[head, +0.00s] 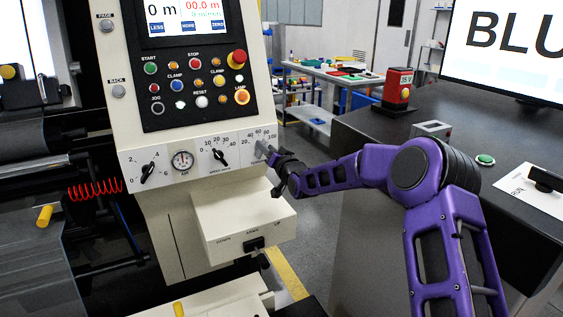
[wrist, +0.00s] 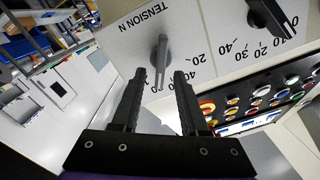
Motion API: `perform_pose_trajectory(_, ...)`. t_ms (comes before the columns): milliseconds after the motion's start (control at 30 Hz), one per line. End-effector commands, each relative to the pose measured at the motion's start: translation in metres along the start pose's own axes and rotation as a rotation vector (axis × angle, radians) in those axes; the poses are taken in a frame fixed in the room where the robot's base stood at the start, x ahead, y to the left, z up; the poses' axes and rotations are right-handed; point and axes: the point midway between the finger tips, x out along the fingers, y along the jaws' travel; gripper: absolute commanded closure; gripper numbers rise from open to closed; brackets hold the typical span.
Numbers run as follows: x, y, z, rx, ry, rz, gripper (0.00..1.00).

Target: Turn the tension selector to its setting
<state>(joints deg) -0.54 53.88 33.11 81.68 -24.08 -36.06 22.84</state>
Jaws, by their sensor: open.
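The tension selector is a grey bar knob (wrist: 161,58) on the pale panel, under the lettering TENSION N, in the wrist view. Its scale numbers are partly visible around it. In the head view the selector (head: 262,148) is at the right end of the row of dials, and its scale runs up to 100. My gripper (wrist: 161,77) is open, with one black finger on each side of the knob's bar in the wrist view. I cannot tell whether either finger touches it. In the head view my gripper (head: 277,163) is close to the panel's right edge, by the selector.
A neighbouring black dial (head: 219,156), a round gauge (head: 183,160) and another dial (head: 147,171) share the panel. Buttons and a red emergency stop (head: 237,59) are above. A cream box (head: 243,218) juts out below. A dark counter (head: 360,150) stands to the right.

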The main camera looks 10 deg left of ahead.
Motion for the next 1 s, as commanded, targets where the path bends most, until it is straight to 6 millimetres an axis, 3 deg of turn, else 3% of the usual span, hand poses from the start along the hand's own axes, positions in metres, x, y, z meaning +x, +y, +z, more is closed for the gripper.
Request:
perform_pose_trajectory(700,-0.133,0.0,-0.001,0.0,0.0,0.002,0.56)
perform_pose_trajectory(1000,-0.163,0.0,-0.001,-0.001,0.002,0.001,0.56)
